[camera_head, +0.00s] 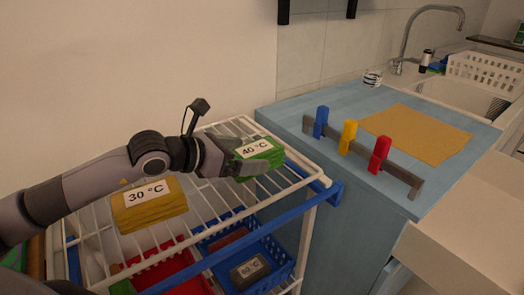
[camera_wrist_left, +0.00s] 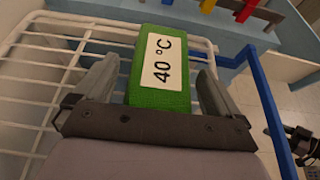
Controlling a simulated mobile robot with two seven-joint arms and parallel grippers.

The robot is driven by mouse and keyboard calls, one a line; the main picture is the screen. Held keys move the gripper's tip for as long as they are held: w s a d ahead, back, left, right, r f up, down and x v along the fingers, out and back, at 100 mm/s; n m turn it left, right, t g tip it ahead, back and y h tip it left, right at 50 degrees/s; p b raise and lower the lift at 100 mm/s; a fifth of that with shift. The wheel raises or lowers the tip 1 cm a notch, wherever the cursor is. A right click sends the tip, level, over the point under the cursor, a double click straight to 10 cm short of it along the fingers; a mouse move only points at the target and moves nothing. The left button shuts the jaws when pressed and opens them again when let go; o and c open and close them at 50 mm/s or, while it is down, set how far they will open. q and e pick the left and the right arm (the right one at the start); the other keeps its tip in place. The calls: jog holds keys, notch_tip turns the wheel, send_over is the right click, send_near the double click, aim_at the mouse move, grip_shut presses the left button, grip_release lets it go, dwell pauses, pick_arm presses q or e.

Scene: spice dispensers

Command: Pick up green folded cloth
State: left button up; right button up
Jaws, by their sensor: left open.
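The green folded cloth (camera_head: 259,155) lies on the white wire rack and bears a white "40 °C" label. My left gripper (camera_head: 236,158) is at the cloth's left end in the head view and partly covers it. In the left wrist view the cloth (camera_wrist_left: 158,75) lies between the two open fingers of my left gripper (camera_wrist_left: 155,85). A gap shows between the cloth and the left finger, and the right finger is close beside the cloth.
A yellow cloth (camera_head: 148,205) labelled "30 °C" lies on the wire rack (camera_head: 308,178). Below are a red basket (camera_head: 172,272) and a blue basket (camera_head: 285,262). The blue counter (camera_head: 290,112) holds a rail with blue, yellow and red clips (camera_head: 349,137).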

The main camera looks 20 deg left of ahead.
pick_arm(q)
jog(key=shift+w+f, duration=0.1)
jog(key=c, duration=1.1)
